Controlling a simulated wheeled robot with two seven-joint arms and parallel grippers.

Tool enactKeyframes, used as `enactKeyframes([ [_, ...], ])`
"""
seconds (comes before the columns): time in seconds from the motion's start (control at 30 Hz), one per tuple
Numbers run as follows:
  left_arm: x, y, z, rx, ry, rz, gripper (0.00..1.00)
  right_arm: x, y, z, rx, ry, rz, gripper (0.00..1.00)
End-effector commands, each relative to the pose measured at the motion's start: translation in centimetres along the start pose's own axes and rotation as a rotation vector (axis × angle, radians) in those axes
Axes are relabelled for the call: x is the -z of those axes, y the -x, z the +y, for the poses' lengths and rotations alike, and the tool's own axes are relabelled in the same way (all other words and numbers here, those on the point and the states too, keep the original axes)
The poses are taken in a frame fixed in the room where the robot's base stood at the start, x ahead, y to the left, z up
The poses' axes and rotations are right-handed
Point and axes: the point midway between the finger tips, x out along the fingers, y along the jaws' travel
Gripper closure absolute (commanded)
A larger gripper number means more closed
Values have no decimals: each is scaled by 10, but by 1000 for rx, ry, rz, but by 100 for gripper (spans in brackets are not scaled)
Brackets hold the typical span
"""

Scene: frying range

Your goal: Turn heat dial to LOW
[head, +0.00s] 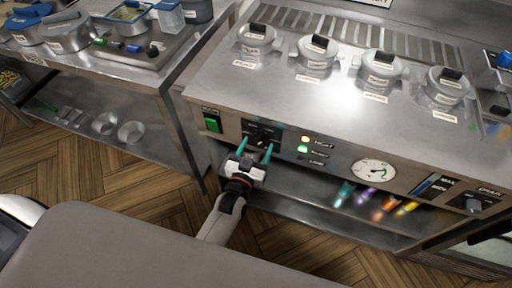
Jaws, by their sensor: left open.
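The heat dial (262,134) is a black knob on a dark plate on the front panel of the steel range. My left gripper (255,148) is open in front of the panel, its two teal fingers pointing at the dial's plate, one to each side of the knob's lower part. I cannot tell whether the fingers touch the knob, nor read its setting. Beside it, a column of lamps has an upper one (305,139) lit yellowish and a middle one (303,152) lit green; the lowest, by the label LOW, looks dark. My right gripper is not in view.
A green switch (212,122) sits left of the dial, and a round gauge (374,170) and another dial (473,204) sit to the right. Several lidded pots (316,50) stand on the range top. A lower shelf (290,188) runs beneath the panel.

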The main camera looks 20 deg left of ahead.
Motion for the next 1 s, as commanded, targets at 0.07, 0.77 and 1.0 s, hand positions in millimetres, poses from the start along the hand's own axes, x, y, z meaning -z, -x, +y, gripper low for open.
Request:
enactKeyframes([
  [0.07,0,0,0,0,0,1,36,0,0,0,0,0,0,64],
  [0.77,0,0,0,0,32,1,80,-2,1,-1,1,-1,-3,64],
  [1.0,0,0,0,1,160,3,80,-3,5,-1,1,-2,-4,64],
])
